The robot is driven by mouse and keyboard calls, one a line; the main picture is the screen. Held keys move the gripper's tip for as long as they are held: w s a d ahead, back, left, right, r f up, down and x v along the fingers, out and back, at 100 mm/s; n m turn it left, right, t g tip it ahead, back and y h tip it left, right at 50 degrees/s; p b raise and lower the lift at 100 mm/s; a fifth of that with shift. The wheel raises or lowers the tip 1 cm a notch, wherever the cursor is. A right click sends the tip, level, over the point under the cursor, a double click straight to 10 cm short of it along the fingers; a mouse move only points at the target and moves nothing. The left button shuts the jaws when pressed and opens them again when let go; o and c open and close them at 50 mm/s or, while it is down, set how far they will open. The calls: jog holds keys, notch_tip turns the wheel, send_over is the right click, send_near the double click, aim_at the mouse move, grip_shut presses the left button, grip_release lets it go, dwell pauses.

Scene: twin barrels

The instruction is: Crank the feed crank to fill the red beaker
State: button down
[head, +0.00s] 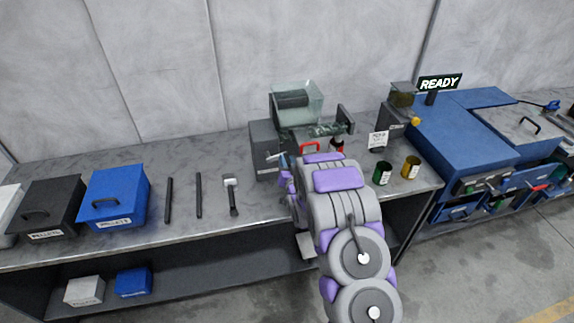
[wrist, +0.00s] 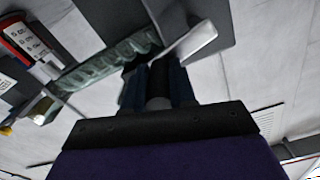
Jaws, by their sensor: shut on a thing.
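The feed machine has a clear hopper (head: 297,98), a grey housing (head: 264,148) and a greenish see-through feed tube (head: 327,130). My gripper (head: 284,166) is at the front of the housing, largely hidden behind my arm in the head view. In the wrist view my gripper (wrist: 158,82) is shut on the dark grip of the feed crank, whose pale metal arm (wrist: 192,42) runs up to the right. The red beaker (wrist: 28,42), with a white label, is at the upper left, near the tube's far end. In the head view the red beaker (head: 337,146) is partly hidden.
A green beaker (head: 382,173) and a yellow beaker (head: 411,167) stand to the right on the bench. A second dispenser (head: 397,112) is behind them, by a READY sign (head: 440,82). A blue pellet box (head: 115,196), a dark box (head: 45,205) and tools lie left.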

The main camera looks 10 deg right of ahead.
jog(key=shift+a+r+n, duration=0.25)
jog(key=shift+r+n, duration=0.35)
jog(key=shift+n, duration=0.6)
jog(key=c, duration=0.9)
grip_release()
jog(key=shift+a, duration=0.1)
